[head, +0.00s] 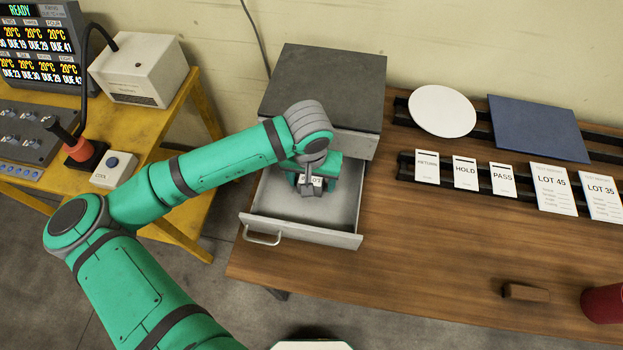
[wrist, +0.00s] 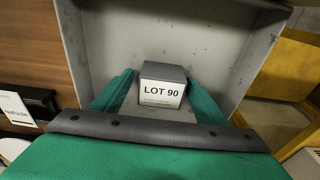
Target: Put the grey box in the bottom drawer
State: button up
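The grey box (wrist: 163,84) bears a white label reading LOT 90. In the head view my gripper (head: 311,188) reaches down into the open drawer (head: 340,210), and part of the box label (head: 317,181) shows there. The drawer is pulled out towards the front, below the upper front of the grey cabinet (head: 325,80). The drawer's floor also shows in the wrist view (wrist: 165,30). Whether the box touches that floor is hard to tell.
The cabinet stands on a wooden bench (head: 430,250). To the right are black racks with labelled cards, a white disc (head: 442,110) and a blue plate (head: 540,128). A brown block (head: 526,292) and a red cylinder (head: 603,304) lie farther front. A yellow table (head: 185,190) is at left.

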notch_tip(320, 180, up, 12)
jog(key=s, duration=0.1)
jog(key=shift+s+a, duration=0.15)
dwell(0.5)
jog(key=shift+r, duration=0.1)
dwell(0.4)
